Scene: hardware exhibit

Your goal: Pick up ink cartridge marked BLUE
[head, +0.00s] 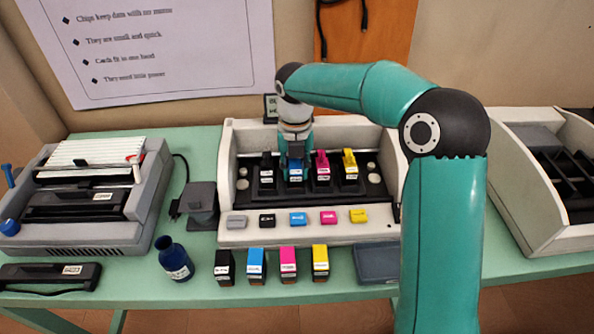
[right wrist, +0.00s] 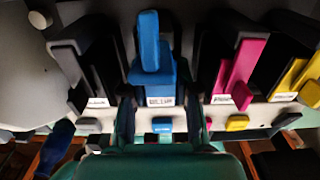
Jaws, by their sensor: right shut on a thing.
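A blue ink cartridge (head: 295,172) with a white label stands in the row of slots in the printer, between the black and magenta ones. My right gripper (head: 295,158) comes down on it from above and is shut on it. In the right wrist view the blue cartridge (right wrist: 153,75) lies between my two fingers (right wrist: 160,122); its label is too small to read surely. I cannot tell whether it is raised in its slot. A second blue cartridge (head: 257,264) stands on the table in front of the printer. My left gripper is not in view.
Black (head: 266,175), magenta (head: 322,170) and yellow (head: 349,168) cartridges stand close beside in the printer (head: 232,232). Loose black, magenta and yellow cartridges stand in front. A dark blue bottle (head: 174,260) and a grey machine (head: 125,215) are at left, a white bin (head: 515,200) at right.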

